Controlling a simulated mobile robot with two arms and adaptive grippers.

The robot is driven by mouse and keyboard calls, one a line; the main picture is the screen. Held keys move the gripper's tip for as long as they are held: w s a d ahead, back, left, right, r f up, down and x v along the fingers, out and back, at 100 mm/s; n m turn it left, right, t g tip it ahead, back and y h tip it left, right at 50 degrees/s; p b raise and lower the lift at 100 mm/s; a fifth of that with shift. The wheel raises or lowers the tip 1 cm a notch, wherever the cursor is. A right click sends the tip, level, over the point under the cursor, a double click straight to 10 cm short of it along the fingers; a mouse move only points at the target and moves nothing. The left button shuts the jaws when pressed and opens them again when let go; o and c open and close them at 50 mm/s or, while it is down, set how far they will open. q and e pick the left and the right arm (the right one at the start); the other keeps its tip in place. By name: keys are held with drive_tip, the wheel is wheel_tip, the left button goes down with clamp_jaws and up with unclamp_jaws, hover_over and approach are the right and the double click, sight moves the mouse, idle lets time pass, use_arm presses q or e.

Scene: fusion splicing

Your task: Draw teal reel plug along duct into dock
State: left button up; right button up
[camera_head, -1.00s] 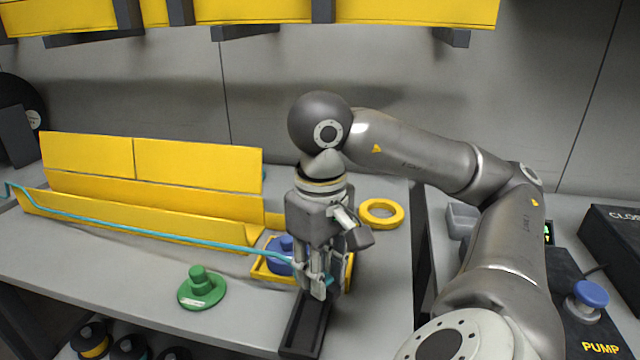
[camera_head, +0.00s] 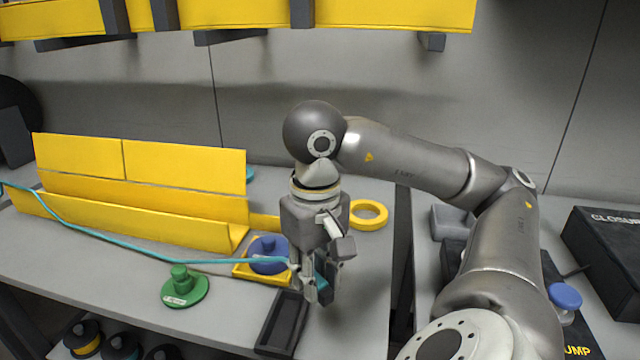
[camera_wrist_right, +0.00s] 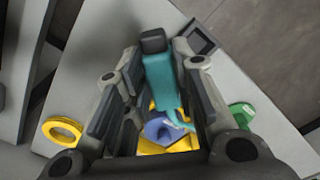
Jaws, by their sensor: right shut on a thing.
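The teal plug (camera_wrist_right: 160,80), with a dark tip, is between the fingers of my right gripper (camera_wrist_right: 157,92) in the right wrist view. In the head view my right gripper (camera_head: 318,294) points down just right of a black open tray (camera_head: 265,338), and the fingers mostly hide the plug. The teal cable (camera_head: 150,256) runs left from the gripper, past the front of the yellow duct (camera_head: 150,221). The black tray also shows in the wrist view (camera_wrist_right: 207,42); I cannot tell whether it is the dock. My left gripper is out of view.
A blue reel (camera_head: 268,252) sits in a yellow tray (camera_head: 245,274) beside my gripper. A yellow ring (camera_head: 368,214) lies behind right. The bench between gripper and right bench edge is clear.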

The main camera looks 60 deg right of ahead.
drive_tip(key=m, duration=0.1)
drive_tip(key=w+m+p, duration=0.1)
drive_tip(key=shift+a+f+m, duration=0.15)
drive_tip(key=shift+m, duration=0.15)
use_arm(q)
drive_tip(key=s+a+f+g+p, duration=0.1)
drive_tip(key=s+a+p, duration=0.1)
drive_tip(key=s, duration=0.8)
drive_tip(key=shift+s+f+p, duration=0.25)
drive_tip(key=shift+f+p, duration=0.05)
drive_tip(key=shift+p, duration=0.1)
use_arm(e)
drive_tip(key=shift+w+a+f+m, duration=0.1)
drive_tip(key=shift+w+f+m, duration=0.15)
drive_tip(key=shift+w+m, duration=0.7)
drive_tip(key=shift+w+a+f+m, duration=0.1)
drive_tip(key=shift+w+f+m, duration=0.2)
drive_tip(key=shift+m, duration=1.3)
drive_tip(key=shift+w+a+f+m, duration=0.15)
drive_tip(key=shift+w+m, duration=0.55)
drive_tip(key=shift+m, duration=0.55)
use_arm(q)
drive_tip(key=shift+r, duration=0.1)
use_arm(e)
drive_tip(key=shift+r, duration=0.15)
